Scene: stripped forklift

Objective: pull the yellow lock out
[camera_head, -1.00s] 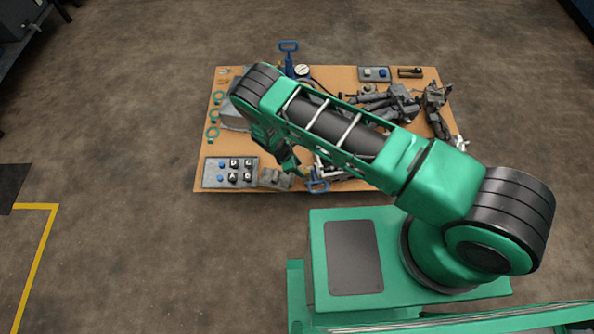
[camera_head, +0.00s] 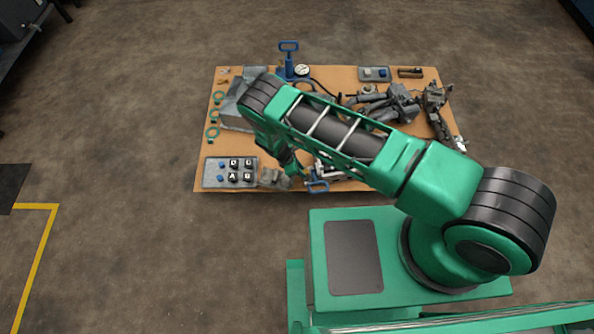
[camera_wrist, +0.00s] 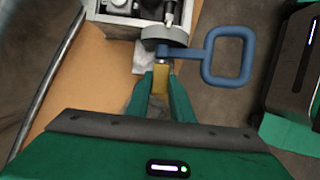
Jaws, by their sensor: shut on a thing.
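The yellow lock (camera_wrist: 160,79) is a small block in the wrist view. It sits between the two green fingers of my gripper (camera_wrist: 161,86), which is shut on it. Just beyond the lock is a grey round part (camera_wrist: 165,35) with a blue loop handle (camera_wrist: 233,55) reaching to the right. I cannot tell whether the lock still touches that part. In the head view my gripper (camera_head: 294,173) is low at the table's near edge, left of the blue handle (camera_head: 318,187). My arm hides much of the middle there.
The wooden table (camera_head: 205,140) holds a grey button panel (camera_head: 229,173) on the left, green rings (camera_head: 212,132), a blue pump with a gauge (camera_head: 288,62) at the back, and dark metal parts (camera_head: 400,105) on the right.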

